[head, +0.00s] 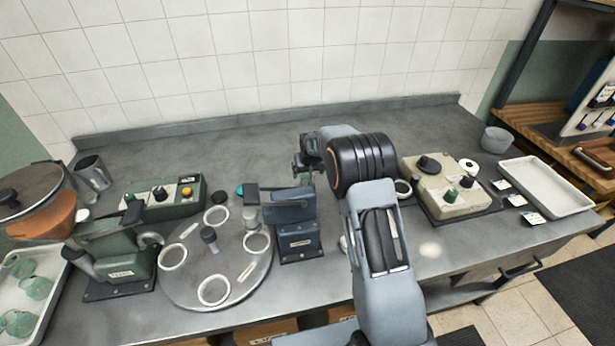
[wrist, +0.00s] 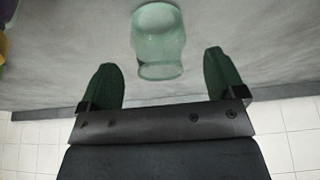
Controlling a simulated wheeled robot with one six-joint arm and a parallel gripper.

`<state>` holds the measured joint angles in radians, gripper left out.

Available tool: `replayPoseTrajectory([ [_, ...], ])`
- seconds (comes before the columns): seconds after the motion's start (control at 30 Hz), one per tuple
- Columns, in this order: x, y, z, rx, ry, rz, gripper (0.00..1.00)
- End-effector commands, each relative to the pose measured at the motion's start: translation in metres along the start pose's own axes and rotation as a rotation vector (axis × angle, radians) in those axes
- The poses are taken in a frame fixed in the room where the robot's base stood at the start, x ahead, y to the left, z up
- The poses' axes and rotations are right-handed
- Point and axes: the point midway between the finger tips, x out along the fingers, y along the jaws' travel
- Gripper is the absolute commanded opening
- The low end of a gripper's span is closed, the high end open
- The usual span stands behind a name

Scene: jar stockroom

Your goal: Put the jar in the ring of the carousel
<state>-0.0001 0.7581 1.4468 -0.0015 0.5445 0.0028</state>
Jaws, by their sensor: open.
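A pale green glass jar (wrist: 158,45) shows in the wrist view, ahead of and between my fingertips, on or close over the grey worktop. My gripper (wrist: 160,60) is open, with one green finger on each side and nothing gripped. In the head view my gripper (head: 306,160) is over the back middle of the bench, partly hidden by my arm; I cannot make out the jar there. The carousel (head: 215,262) is a round grey disc at left centre with several white rings, such as the front ring (head: 213,291), and a central knob.
A blue machine (head: 298,238) stands right against the carousel. A green control box (head: 165,197) and green press (head: 122,262) stand left of it. A beige control box (head: 447,190) and white tray (head: 545,187) are at right. The back middle worktop (head: 240,150) is clear.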

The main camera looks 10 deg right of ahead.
Motion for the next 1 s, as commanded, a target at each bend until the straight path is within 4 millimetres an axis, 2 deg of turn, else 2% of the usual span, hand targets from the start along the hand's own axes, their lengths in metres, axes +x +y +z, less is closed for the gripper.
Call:
replayPoseTrajectory([
  [0.2, 0.018, 0.0, 0.0, 0.0, 0.0, 0.0, 0.89],
  [0.47, 0.02, 0.0, 0.0, 0.0, 0.001, 0.0, 0.89],
  [1.0, 0.02, 0.0, 0.0, 0.0, 0.001, 0.0, 0.37],
])
